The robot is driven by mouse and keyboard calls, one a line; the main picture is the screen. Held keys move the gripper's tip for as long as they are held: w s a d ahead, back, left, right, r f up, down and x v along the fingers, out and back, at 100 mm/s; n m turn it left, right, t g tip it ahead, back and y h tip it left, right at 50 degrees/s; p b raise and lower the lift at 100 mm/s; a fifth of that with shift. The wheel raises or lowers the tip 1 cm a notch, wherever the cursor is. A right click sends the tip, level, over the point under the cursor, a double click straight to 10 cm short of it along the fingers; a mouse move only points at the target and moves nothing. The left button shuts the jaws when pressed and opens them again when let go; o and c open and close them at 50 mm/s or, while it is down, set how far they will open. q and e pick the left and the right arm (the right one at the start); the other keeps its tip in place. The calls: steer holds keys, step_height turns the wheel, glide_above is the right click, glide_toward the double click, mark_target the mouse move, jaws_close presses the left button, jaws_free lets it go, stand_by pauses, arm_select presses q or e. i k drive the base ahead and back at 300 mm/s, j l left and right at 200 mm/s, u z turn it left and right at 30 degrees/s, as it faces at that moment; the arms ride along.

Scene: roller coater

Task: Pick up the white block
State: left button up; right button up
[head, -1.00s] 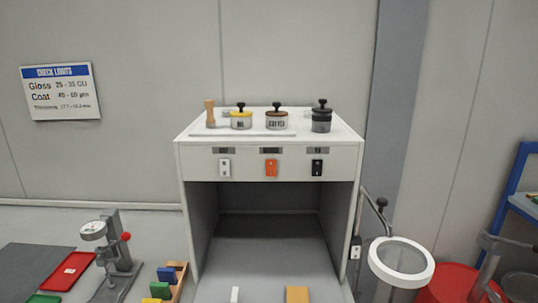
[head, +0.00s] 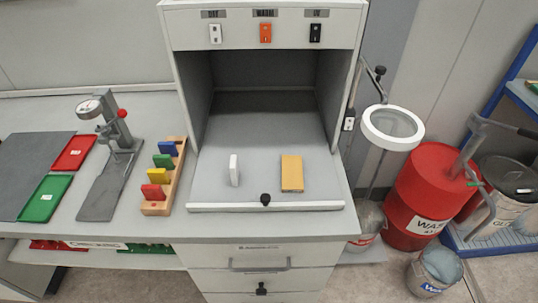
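The white block (head: 234,170) is small and narrow. It stands upright on the grey work surface (head: 262,135), near the open front of the white cabinet. A yellow-orange block (head: 292,173) sits to its right, apart from it. Neither of my grippers shows in the head view.
A white bar with a black knob (head: 265,199) runs along the front edge. A wooden rack (head: 164,177) with coloured pieces, a gauge stand (head: 113,150), and red and green trays (head: 45,198) are on the left. A round lamp (head: 393,127) and red drum (head: 428,197) are right. Cabinet walls flank the recess.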

mark_target(234, 169)
steer(key=k+j+u, duration=0.15)
steer(key=j, duration=0.25)
steer(key=j+u, duration=0.15)
steer(key=j, duration=0.3)
steer(key=k+j+u, duration=0.15)
steer(key=j, duration=0.3)
